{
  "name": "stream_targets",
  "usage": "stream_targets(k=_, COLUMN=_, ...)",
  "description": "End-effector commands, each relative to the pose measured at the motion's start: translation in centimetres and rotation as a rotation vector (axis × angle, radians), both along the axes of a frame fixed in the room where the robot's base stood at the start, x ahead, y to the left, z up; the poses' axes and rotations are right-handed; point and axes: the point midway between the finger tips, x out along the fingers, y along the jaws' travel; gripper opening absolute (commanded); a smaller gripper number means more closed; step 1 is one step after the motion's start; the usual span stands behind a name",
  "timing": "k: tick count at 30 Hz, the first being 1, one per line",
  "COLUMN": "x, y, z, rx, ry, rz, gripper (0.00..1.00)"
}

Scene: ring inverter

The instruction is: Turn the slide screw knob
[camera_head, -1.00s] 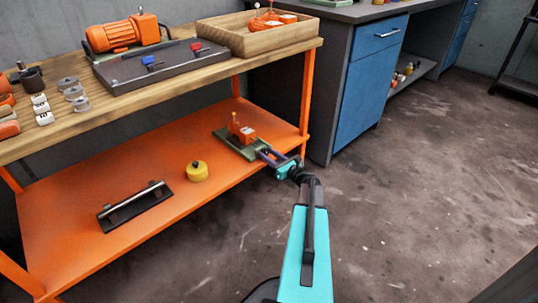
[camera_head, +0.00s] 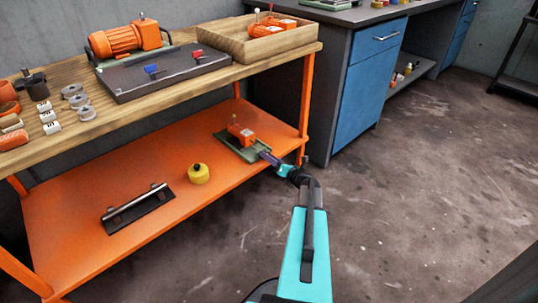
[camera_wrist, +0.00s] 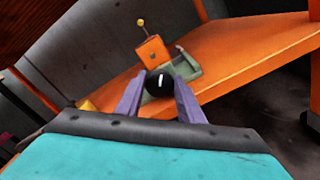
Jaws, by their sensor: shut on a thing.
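A black round knob (camera_wrist: 159,83) with a white mark shows in the wrist view between the two purple fingers of my gripper (camera_wrist: 158,94). The fingers are shut on it from both sides. Behind it is the slide, a grey-green base (camera_wrist: 187,68) with an orange block (camera_wrist: 152,52) and a thin yellow-tipped lever. In the head view the slide base (camera_head: 228,146) lies on the orange lower shelf, with the orange block (camera_head: 241,134) on it. My gripper (camera_head: 266,157) reaches its near end there; the knob is hidden in this view.
The orange shelf (camera_head: 95,215) also holds a yellow round piece (camera_head: 199,174) and a black bar fixture (camera_head: 137,209). An orange table leg (camera_head: 304,120) stands just right of my gripper. The wooden tabletop (camera_head: 110,115) is above. The floor (camera_head: 420,200) at right is clear.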

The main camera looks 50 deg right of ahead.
Motion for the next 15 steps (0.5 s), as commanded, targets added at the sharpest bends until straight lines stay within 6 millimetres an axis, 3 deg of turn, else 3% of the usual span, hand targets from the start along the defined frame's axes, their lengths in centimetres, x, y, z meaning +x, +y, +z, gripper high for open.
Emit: stream_targets(k=15, x=-0.11, y=-0.13, z=-0.09, rx=0.091, ry=-0.007, rz=-0.003, gripper=0.12)
